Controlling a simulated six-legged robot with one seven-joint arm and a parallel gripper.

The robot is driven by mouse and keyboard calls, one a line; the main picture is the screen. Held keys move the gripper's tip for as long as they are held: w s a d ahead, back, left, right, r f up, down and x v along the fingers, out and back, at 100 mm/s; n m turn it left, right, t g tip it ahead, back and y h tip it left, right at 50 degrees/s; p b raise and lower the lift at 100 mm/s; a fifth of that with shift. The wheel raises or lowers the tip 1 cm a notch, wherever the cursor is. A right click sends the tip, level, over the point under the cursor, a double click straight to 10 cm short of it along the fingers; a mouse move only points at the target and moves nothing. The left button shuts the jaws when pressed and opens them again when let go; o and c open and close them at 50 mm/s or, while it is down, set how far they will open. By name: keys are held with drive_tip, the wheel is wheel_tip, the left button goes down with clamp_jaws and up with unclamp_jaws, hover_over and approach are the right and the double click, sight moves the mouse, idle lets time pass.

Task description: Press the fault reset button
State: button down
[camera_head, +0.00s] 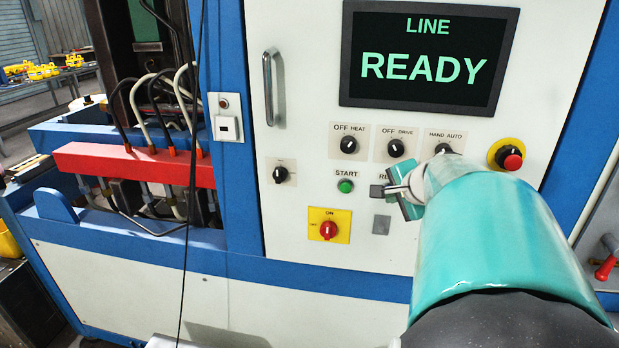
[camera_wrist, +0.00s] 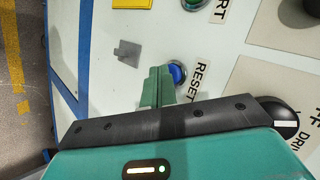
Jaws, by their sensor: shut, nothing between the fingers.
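The blue reset button (camera_wrist: 177,74) shows in the wrist view beside the RESET label (camera_wrist: 200,83), partly covered by my fingers. In the head view my gripper hides the button, and only the start of its label (camera_head: 384,177) shows. My gripper (camera_head: 378,190) is shut and empty, close to the panel at the button. It also shows in the wrist view (camera_wrist: 158,80), its green fingertips overlapping the button's left side. I cannot tell whether they touch it. The screen (camera_head: 427,55) reads LINE READY.
The green START button (camera_head: 345,186) is left of my gripper. A red knob on a yellow plate (camera_head: 328,227) and a small grey block (camera_head: 381,224) sit lower. Black selector knobs (camera_head: 395,148) are above, and a red button on yellow (camera_head: 511,160) is at right.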

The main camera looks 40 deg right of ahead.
drive_tip(key=shift+s+a, duration=0.5)
drive_tip(key=shift+a, duration=0.05)
drive_tip(key=s+a, duration=0.3)
drive_tip(key=shift+s+a, duration=0.15)
drive_tip(key=shift+a, duration=0.25)
idle(0.9)
